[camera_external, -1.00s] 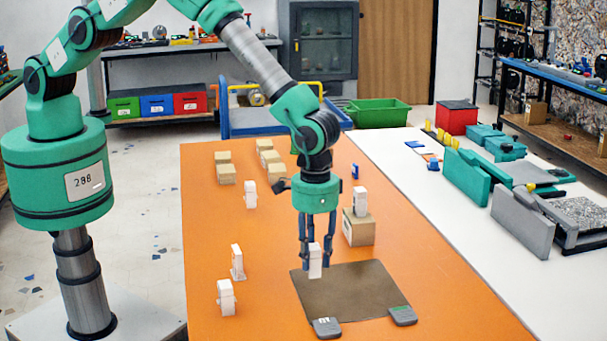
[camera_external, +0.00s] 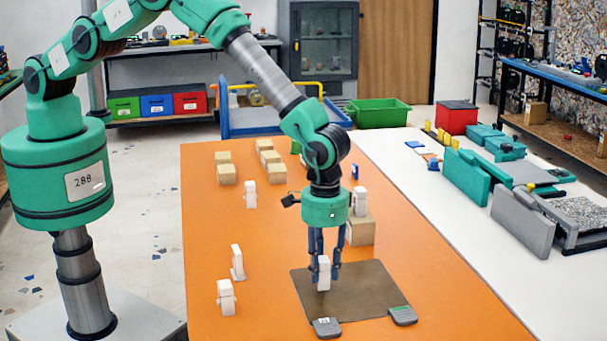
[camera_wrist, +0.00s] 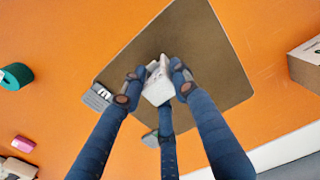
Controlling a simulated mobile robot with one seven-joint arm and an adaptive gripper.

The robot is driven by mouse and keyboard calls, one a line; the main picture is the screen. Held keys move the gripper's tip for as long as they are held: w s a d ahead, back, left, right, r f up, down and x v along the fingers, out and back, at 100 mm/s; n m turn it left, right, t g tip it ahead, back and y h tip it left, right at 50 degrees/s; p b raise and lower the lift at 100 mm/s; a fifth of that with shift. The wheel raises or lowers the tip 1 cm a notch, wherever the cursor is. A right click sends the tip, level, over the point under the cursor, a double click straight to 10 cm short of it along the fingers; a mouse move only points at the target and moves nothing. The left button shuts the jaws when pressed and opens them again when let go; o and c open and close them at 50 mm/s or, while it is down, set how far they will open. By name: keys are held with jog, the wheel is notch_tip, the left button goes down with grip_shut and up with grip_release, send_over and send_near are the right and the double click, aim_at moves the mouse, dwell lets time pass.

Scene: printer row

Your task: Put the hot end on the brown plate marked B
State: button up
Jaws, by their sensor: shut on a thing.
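The brown plate (camera_external: 368,283) lies flat on the orange table and also fills the middle of the wrist view (camera_wrist: 215,65). Two grey tags sit at its near edge: one at the left (camera_external: 326,327) and one at the right (camera_external: 403,315). I cannot read their letters for certain. My gripper (camera_external: 325,266) points down over the plate's left part, shut on a small white part (camera_external: 323,278), which I take to be the hot end. It is upright between the fingers in the wrist view (camera_wrist: 158,86). I cannot tell whether its base touches the plate.
White parts stand on the table at the left (camera_external: 237,262), at the front left (camera_external: 226,297) and farther back (camera_external: 250,194). A cardboard box (camera_external: 361,230) with a white part (camera_external: 360,200) on top stands behind the plate. Several small boxes (camera_external: 225,173) are at the back.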

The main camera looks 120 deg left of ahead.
aim_at(324, 259)
jog(key=shift+f, duration=0.5)
jog(key=shift+f, duration=0.15)
jog(key=o, duration=1.2)
jog(key=shift+c, duration=0.2)
jog(key=shift+r, duration=6.15)
jog(key=shift+r, duration=0.1)
